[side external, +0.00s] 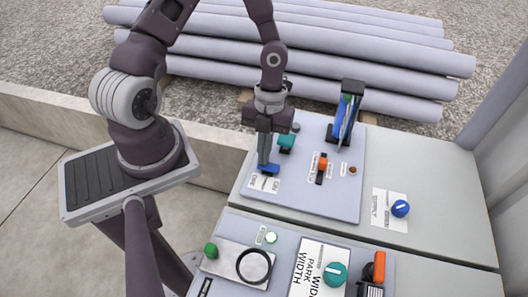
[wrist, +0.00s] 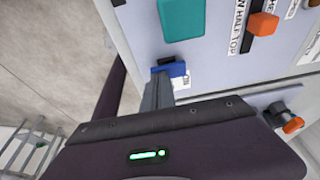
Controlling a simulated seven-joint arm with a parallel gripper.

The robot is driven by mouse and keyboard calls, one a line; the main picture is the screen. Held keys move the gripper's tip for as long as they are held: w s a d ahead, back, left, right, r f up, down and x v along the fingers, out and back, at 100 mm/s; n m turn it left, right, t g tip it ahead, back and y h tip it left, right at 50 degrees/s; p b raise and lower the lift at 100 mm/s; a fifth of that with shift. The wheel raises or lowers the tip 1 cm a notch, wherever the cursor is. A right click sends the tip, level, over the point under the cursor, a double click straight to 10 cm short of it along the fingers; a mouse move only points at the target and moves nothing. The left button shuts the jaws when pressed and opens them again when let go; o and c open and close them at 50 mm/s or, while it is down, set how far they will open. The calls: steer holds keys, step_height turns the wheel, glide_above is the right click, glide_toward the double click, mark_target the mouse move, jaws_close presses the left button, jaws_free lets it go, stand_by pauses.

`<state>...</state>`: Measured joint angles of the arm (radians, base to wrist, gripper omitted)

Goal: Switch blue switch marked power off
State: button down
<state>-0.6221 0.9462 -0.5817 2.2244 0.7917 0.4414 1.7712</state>
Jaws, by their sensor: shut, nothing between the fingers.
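A small blue switch (side external: 269,168) sits at the near left corner of the upper panel (side external: 330,200), beside a white label (side external: 264,184) whose words I cannot read surely. The switch also shows in the wrist view (wrist: 177,70), with a dark slot piece beside it. My gripper (side external: 264,161) is shut and empty, pointing down, with its fingertips right at the blue switch. In the wrist view my fingertips (wrist: 160,78) overlap the switch's edge; I cannot tell whether they touch it. The fingers partly hide the switch.
A teal switch (side external: 287,141) stands just behind the blue one. An orange-topped slider (side external: 322,164), a tall blue-and-green part in a black holder (side external: 345,118) and a blue knob (side external: 400,208) lie to the right. A nearer panel carries a green button (side external: 211,250) and a teal knob (side external: 335,273).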

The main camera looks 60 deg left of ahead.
steer(key=shift+a+f, duration=0.1)
steer(key=shift+f, duration=0.1)
steer(key=shift+w+d+r, duration=0.25)
steer(key=shift+w+d, duration=0.25)
steer(key=shift+d, duration=0.1)
steer(key=s+v, duration=0.1)
steer(key=v, duration=1.3)
steer(key=shift+d, duration=0.25)
steer(key=shift+r, duration=0.1)
